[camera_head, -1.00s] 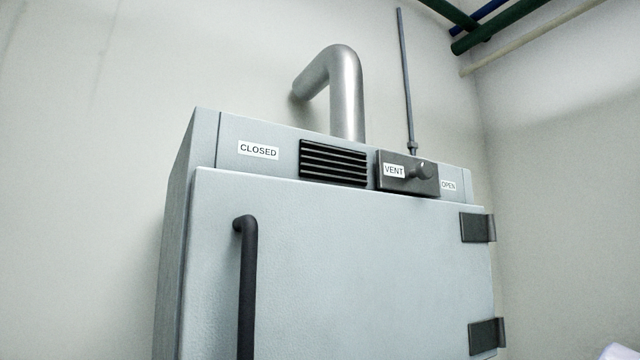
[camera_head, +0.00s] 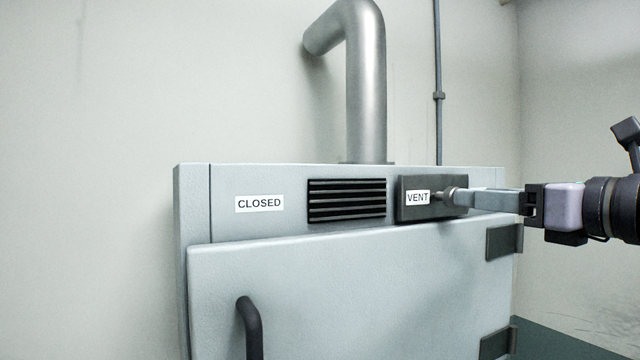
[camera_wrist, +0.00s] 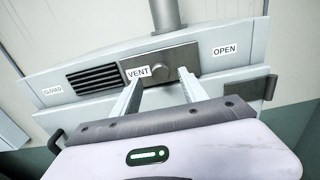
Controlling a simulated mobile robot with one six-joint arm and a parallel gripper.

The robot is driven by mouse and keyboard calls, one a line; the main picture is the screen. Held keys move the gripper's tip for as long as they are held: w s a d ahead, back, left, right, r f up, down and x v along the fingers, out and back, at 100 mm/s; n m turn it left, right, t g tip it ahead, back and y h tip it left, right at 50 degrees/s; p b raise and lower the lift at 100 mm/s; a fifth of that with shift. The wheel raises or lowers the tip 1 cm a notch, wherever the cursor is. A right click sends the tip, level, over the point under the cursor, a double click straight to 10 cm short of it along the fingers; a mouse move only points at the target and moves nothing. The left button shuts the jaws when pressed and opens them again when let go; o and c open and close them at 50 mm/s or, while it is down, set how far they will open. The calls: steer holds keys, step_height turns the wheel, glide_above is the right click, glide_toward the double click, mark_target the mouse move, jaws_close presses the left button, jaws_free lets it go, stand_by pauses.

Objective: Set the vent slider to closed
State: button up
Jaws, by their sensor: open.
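The vent slider (camera_head: 405,209) is a dark plate with a VENT label and a round knob (camera_head: 441,195). It sits right of the black louvre grille (camera_head: 347,201), toward the OPEN label (camera_wrist: 225,50), and leaves the slats uncovered. The CLOSED label (camera_head: 259,204) is left of the grille. My gripper (camera_head: 455,197) reaches in from the right, with its fingertips at the knob in the head view. In the wrist view my gripper (camera_wrist: 160,78) is open, its two fingers apart below the slider. The knob (camera_wrist: 158,56) shows beyond and between the tips; contact cannot be told.
The cabinet door (camera_head: 350,285) has a black handle (camera_head: 250,325) at its left and dark hinges (camera_head: 504,242) at its right. A metal duct pipe (camera_head: 367,90) rises from the cabinet top. The panel face left of the grille is flat and clear.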

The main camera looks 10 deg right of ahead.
mark_target(445, 197)
steer(key=x, duration=0.4)
steer(key=shift+d, duration=0.1)
steer(key=shift+s, duration=0.2)
steer(key=shift+c, duration=1)
jaws_close()
